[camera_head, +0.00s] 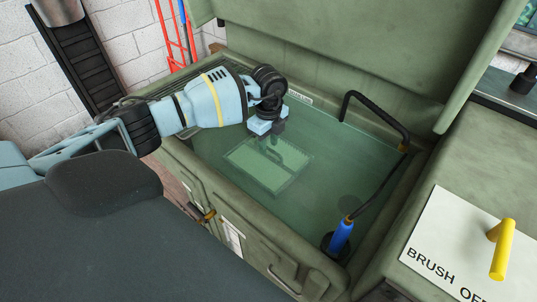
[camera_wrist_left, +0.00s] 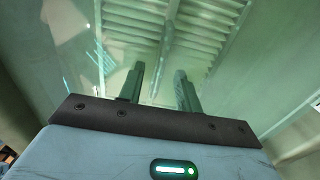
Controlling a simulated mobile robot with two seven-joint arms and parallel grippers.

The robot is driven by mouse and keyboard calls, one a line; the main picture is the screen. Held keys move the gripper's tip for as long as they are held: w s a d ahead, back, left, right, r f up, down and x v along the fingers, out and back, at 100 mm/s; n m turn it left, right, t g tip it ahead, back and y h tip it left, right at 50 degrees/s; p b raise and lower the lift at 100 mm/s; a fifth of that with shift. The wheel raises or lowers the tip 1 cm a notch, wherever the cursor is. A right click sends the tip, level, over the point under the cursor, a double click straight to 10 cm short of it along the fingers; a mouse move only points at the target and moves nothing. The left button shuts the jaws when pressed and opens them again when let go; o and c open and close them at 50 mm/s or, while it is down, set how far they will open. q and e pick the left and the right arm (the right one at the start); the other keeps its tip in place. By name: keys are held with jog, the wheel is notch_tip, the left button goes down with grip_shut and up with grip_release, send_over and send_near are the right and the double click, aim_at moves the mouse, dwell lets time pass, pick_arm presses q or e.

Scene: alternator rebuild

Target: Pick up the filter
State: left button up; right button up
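The filter looks like a flat, pale green slatted panel (camera_head: 256,170) lying low in the washer basin, seen through greenish liquid or a clear surface. In the left wrist view its slats (camera_wrist_left: 215,28) fill the upper part, with a strip running between them. My left gripper (camera_head: 277,130) hangs over the panel's far edge, pointing down. In the wrist view its two fingers (camera_wrist_left: 160,88) stand apart with nothing gripped between them. I cannot tell how far the fingertips are from the panel. My right gripper is not in view.
The green washer basin (camera_head: 315,268) has its lid (camera_head: 360,60) raised behind. A black bent spout (camera_head: 375,112) and a blue-handled brush (camera_head: 341,236) with a black hose are at the right. A white sign (camera_head: 450,245) and yellow handle (camera_head: 502,250) are on the right-hand surface.

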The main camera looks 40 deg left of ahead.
aim_at(268, 148)
pick_arm(q)
jog(key=shift+f, duration=0.15)
grip_shut()
dwell(0.4)
notch_tip(268, 148, up, 10)
jog(key=shift+p, duration=0.3)
